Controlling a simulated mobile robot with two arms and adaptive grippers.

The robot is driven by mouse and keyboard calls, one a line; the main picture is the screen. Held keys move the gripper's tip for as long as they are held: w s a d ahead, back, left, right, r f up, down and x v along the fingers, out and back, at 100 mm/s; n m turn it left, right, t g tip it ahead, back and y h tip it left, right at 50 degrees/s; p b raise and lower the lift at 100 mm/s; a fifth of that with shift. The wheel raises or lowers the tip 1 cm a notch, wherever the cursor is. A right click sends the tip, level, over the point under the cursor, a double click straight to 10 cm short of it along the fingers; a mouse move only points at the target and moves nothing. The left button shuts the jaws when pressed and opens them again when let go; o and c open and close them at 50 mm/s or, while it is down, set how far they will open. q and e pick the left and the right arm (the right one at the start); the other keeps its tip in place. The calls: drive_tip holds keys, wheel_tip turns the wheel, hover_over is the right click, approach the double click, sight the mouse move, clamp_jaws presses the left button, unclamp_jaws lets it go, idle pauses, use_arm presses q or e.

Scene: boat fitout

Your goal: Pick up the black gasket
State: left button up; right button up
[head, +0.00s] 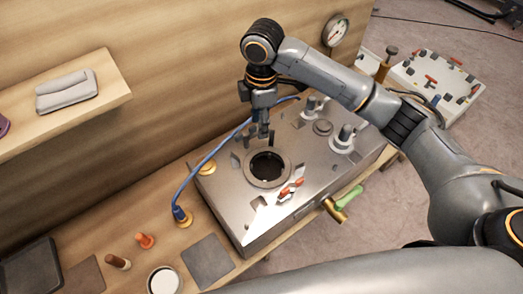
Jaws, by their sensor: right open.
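My right gripper (263,132) points down over the back part of a grey metal box (235,190), behind its round opening. Its jaws are open and nothing shows between them. I cannot tell whether this ring is the black gasket. A flat dark grey square (208,261) lies on the wooden bench in front of the box, and no other piece is clearly a gasket. My left gripper is not in view.
A blue cable (215,152) runs along the box's left side to a yellow fitting. Valves (344,138) and red-handled parts (291,187) stand up from the box. A black tray (30,268) and a white-topped round container (164,281) are at the front left. A shelf (110,90) juts out above.

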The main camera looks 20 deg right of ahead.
drive_tip(key=w+d+r, duration=0.1)
drive_tip(key=p, duration=0.2)
hover_over(262, 150)
drive_tip(key=f, duration=0.6)
drive_tip(key=shift+w+d+f, duration=0.1)
drive_tip(key=shift+d+f, duration=0.1)
drive_tip(key=shift+f, duration=0.4)
drive_tip(key=shift+a+f+p, duration=0.2)
drive_tip(key=shift+f+p, duration=0.35)
drive_tip(key=shift+f, duration=0.5)
wheel_tip(262, 150, down, 3)
drive_tip(key=shift+r+p, duration=0.2)
drive_tip(key=shift+p, duration=0.1)
drive_tip(key=shift+f, duration=0.4)
drive_tip(key=shift+c, duration=0.2)
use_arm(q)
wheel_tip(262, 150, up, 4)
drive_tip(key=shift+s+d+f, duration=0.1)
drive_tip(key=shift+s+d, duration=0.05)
use_arm(e)
clamp_jaws()
